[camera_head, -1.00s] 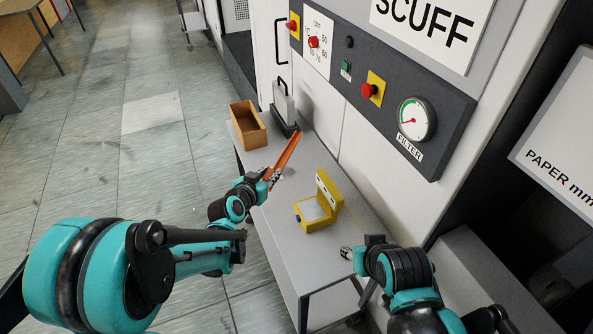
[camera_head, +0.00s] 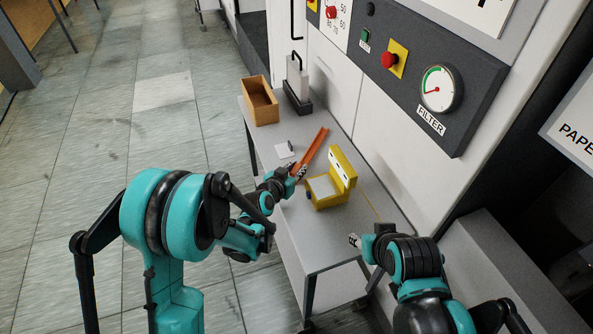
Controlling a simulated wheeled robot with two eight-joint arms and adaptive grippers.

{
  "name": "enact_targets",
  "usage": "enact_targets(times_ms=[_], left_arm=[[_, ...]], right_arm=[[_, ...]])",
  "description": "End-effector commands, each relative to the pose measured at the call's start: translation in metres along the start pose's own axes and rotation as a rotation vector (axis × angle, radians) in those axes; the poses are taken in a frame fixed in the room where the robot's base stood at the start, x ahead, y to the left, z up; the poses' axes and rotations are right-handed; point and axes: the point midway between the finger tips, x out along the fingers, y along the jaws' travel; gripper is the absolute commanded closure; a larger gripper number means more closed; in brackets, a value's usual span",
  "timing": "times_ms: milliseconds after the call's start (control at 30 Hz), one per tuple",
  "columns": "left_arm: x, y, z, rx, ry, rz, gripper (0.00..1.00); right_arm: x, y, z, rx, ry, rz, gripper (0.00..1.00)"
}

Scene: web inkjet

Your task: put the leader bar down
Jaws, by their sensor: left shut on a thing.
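The leader bar, a long orange bar (camera_head: 314,146), is over the grey table, slanting away to the upper right. My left gripper (camera_head: 298,172) is shut on its near end, left of the yellow device. Whether the bar's far end touches the table I cannot tell. My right gripper (camera_head: 355,240) is over the table's near right part, apart from the bar. Its fingers are too small to read.
A yellow device (camera_head: 330,201) with a raised back stands on the grey table (camera_head: 345,236), close right of the bar. A small white piece (camera_head: 285,150) lies left of the bar. Behind are an open wooden box (camera_head: 265,119) and a dark-based stand (camera_head: 298,104).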

Motion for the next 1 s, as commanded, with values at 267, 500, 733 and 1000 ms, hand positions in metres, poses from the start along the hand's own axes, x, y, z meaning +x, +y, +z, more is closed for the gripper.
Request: enact_targets(times_ms=[267, 500, 733, 1000], left_arm=[[0.0, 0.0, 0.001, 0.0, 0.0, 0.0, 0.68], [0.0, 0.0, 0.001, 0.0, 0.0, 0.0, 0.58], [-0.009, 0.0, -0.003, 0.0, 0.0, 0.0, 0.58], [-0.065, -0.001, -0.005, -0.001, 0.0, -0.002, 0.58]], right_arm=[[-0.001, 0.0, -0.001, 0.0, 0.0, 0.0, 0.6], [-0.001, 0.0, -0.001, 0.0, 0.0, 0.0, 0.6], [-0.004, 0.0, -0.003, 0.0, 0.0, 0.0, 0.6], [-0.021, 0.0, -0.015, 0.0, 0.0, 0.0, 0.6]])
